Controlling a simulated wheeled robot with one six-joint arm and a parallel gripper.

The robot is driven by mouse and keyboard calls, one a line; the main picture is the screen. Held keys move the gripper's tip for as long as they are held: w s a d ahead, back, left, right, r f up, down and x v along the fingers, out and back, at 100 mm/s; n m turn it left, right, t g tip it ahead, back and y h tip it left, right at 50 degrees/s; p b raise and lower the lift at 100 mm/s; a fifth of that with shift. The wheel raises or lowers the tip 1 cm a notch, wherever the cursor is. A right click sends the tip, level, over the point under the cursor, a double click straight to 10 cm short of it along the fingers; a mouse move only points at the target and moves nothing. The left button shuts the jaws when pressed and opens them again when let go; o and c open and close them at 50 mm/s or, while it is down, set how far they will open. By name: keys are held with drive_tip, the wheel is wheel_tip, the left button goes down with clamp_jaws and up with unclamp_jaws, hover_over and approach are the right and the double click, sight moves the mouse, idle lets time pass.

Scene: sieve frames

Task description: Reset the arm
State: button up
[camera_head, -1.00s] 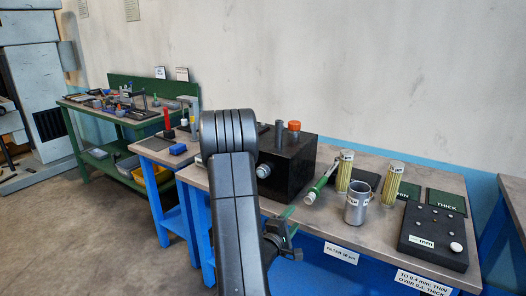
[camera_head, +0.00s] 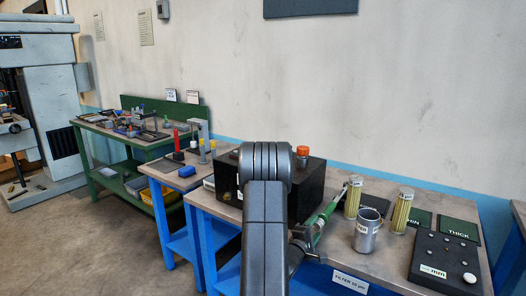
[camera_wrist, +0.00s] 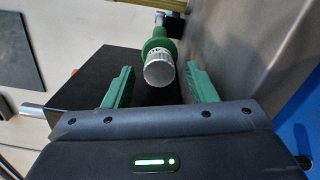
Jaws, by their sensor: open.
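My gripper (camera_head: 302,240) is low at the front edge of the table, partly hidden behind my own arm. In the wrist view its two green fingers (camera_wrist: 160,72) are spread apart. A green tool with a silver knurled end (camera_wrist: 158,70) shows between or just beyond the fingers, and neither finger visibly touches it. In the head view the green tool (camera_head: 326,211) slants up to the right, beside the black box. I cannot tell what supports it.
The black box (camera_head: 310,190) with an orange cap (camera_head: 303,150) stands behind my arm. A metal cup (camera_head: 367,234), two yellow filters (camera_head: 402,211) and a black gauge block (camera_head: 445,262) stand to the right. A green bench (camera_head: 130,137) is far left.

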drive_tip(key=b+v, duration=0.1)
drive_tip(key=v, duration=1.2)
drive_tip(key=p+x, duration=0.1)
drive_tip(key=x, duration=1.2)
drive_tip(key=shift+d, duration=0.1)
drive_tip(key=shift+w+f+m, duration=0.1)
drive_tip(key=shift+f+m, duration=0.05)
drive_tip(key=shift+m, duration=0.25)
drive_tip(key=m+b, duration=0.1)
drive_tip(key=m, duration=0.2)
drive_tip(key=shift+b, duration=0.3)
drive_tip(key=m+b, duration=0.1)
drive_tip(key=m, duration=0.5)
drive_tip(key=shift+r+b, duration=0.2)
drive_tip(key=shift+b, duration=0.2)
drive_tip(key=m+b, duration=0.1)
drive_tip(key=m, duration=0.4)
drive_tip(key=shift+r+m, duration=0.1)
drive_tip(key=shift+m, duration=0.2)
drive_tip(key=m, duration=0.4)
drive_tip(key=shift+s+m+b, duration=0.2)
drive_tip(key=shift+m+b, duration=0.2)
